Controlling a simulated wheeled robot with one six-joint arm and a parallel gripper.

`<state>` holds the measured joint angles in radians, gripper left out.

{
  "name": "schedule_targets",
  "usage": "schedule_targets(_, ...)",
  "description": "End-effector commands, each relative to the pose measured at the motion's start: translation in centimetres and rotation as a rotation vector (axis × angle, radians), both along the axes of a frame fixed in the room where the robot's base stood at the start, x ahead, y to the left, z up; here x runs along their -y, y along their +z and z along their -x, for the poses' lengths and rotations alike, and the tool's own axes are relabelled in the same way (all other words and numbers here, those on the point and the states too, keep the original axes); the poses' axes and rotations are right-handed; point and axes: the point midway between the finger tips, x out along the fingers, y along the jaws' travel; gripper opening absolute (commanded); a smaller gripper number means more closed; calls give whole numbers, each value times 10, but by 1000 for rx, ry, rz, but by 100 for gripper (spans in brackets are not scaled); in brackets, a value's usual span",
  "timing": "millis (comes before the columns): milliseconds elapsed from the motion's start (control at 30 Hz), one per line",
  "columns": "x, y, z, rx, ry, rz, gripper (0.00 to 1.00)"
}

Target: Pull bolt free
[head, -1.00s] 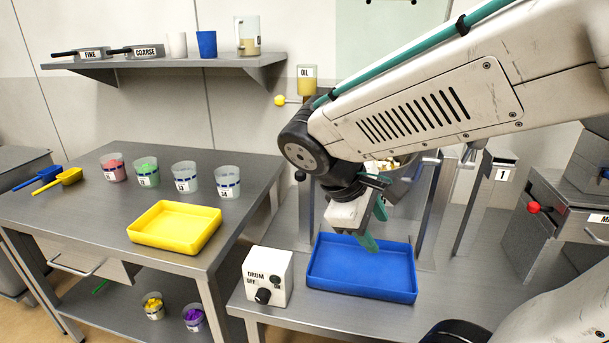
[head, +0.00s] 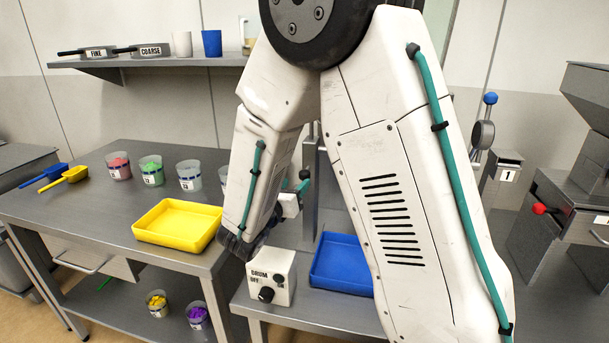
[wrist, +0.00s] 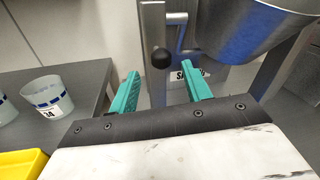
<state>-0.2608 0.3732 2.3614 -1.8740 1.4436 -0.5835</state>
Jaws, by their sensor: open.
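My gripper (wrist: 160,72) is open and empty in the wrist view, its two teal fingers spread and pointing forward. A black ball knob (wrist: 161,58) shows between and just beyond the fingertips, beside a grey metal upright; it looks like the bolt's knob. A bent metal bar (wrist: 180,32) is just right of it. How far the knob is from the fingers is hard to tell. In the head view my gripper (head: 303,182) is partly hidden by my arm, above the drum control box (head: 271,276).
A metal drum (wrist: 255,25) hangs close at the right of the fingers. A partly hidden label (wrist: 190,77) lies behind. The blue tray (head: 340,266) is on the bench, and the yellow tray (head: 178,224) and several cups stand on the left table.

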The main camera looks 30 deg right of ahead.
Motion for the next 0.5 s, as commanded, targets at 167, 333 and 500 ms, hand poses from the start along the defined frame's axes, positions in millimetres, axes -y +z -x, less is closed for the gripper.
schedule_targets(167, 25, 0, -15, 2, -6, -1, 48)
schedule_targets(333, 46, 0, -29, 2, -5, -1, 48)
schedule_targets(500, 57, 0, -36, 2, -3, -3, 48)
